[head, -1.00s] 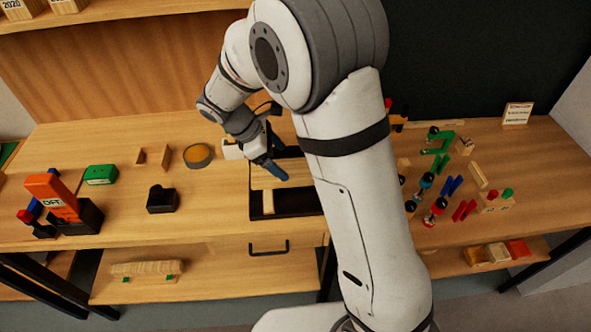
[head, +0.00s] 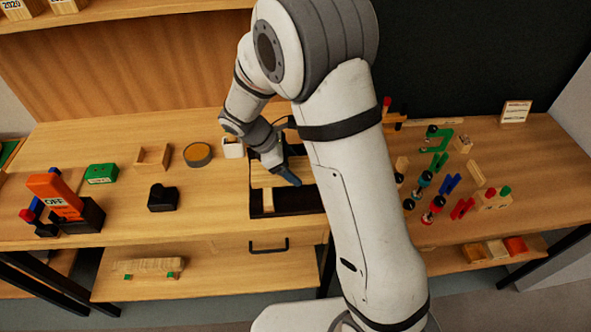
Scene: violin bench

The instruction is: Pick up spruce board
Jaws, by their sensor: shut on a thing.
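A black open tray or drawer (head: 296,208) lies at the front edge of the bench, left of my arm. A pale wooden board (head: 264,175), which looks like the spruce board, is in it. A small pale block (head: 268,200) lies in front of the board. My gripper (head: 294,181) points down over the right part of the tray, with a blue fingertip showing. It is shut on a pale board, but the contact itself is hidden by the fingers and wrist. I cannot tell whether the board is clear of the tray.
Left are a black block (head: 162,198), a round tin (head: 198,154), a wooden box (head: 153,157), a green box (head: 101,173) and an orange tool (head: 55,194). Coloured clamps (head: 437,205) stand right of my arm.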

